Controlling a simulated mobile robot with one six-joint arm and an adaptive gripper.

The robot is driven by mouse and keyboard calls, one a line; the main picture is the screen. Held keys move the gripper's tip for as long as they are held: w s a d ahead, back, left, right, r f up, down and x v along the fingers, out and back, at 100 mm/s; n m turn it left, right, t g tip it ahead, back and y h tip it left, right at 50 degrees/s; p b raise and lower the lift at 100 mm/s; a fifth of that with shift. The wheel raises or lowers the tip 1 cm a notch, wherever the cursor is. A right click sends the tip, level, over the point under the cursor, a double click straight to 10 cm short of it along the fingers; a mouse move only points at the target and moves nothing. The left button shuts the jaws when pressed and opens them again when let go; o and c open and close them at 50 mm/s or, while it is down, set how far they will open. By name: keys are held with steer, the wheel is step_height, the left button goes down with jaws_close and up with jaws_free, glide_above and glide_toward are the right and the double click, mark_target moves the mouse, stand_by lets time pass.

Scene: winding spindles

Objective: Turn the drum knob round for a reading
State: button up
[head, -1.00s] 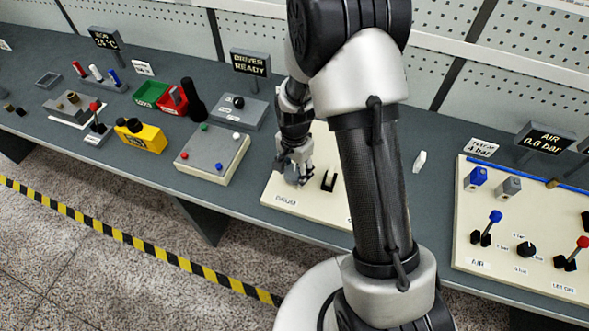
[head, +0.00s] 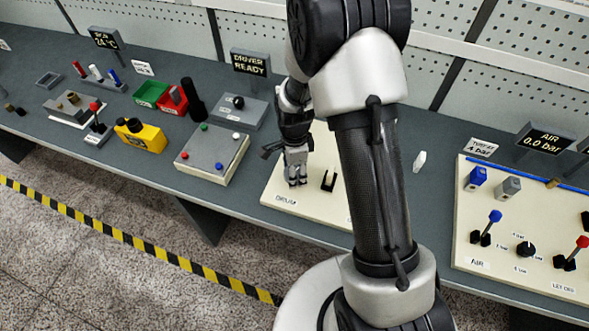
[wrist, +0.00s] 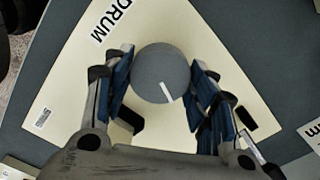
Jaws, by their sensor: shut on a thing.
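The drum knob (wrist: 158,72) is a round grey knob with a white pointer line, seen from above in the wrist view. Its line points down and slightly right in that view. My gripper (wrist: 160,78) is shut on the knob, with a blue-padded finger on each side of it. The knob sits on a cream panel (wrist: 205,32) with a DRUM label (wrist: 111,20). In the head view my gripper (head: 296,182) points down over the left part of the same panel (head: 285,202), and it hides the knob there.
A grey box with coloured buttons (head: 212,154) lies to the left. The AIR panel (head: 510,246) with levers is at the right. My arm covers the middle of the bench.

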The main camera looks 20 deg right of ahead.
stand_by(0.4)
steer(key=o, duration=1)
steer(key=shift+o, duration=0.2)
step_height(320, 180, up, 12)
steer(key=shift+r, duration=0.1)
step_height(320, 180, up, 6)
steer(key=n+t, duration=0.1)
steer(key=n, duration=0.2)
glide_above(297, 179)
steer(key=s+r+n+t, duration=0.1)
steer(key=s+r+n, duration=0.5)
steer(key=s+r, duration=0.2)
steer(key=s+r+n+t+b, duration=0.1)
steer(key=s+r+n+t, duration=0.1)
steer(key=s+n, duration=0.8)
steer(key=shift+s+r+t, duration=0.3)
steer(key=shift+s+r, duration=0.15)
steer(key=shift+s, duration=0.1)
